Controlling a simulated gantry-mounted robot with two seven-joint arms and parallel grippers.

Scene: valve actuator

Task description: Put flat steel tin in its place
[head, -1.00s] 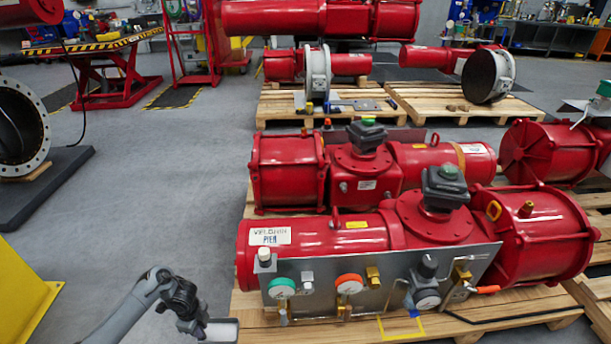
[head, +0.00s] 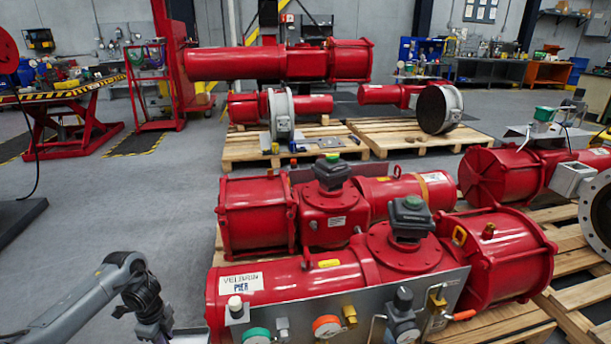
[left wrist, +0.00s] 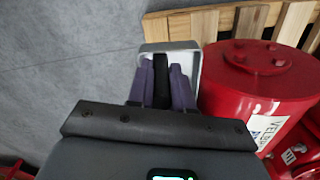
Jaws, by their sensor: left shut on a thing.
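The flat steel tin (left wrist: 190,45) shows in the left wrist view as a pale grey, shallow, open-looking box with rounded corners. My left gripper (left wrist: 162,85) is shut on it, with the purple-grey fingers inside its outline, and they hide part of it. The tin is held beside the end of the red actuator cylinder (left wrist: 262,75), above the grey floor and near the pallet edge. My right gripper is in neither view.
The front red actuator (head: 285,283) lies on a wooden pallet (head: 505,318), with a grey gauge panel (head: 295,318) along its front. A second actuator (head: 258,215) lies behind it. Open floor (head: 110,215) is at the left.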

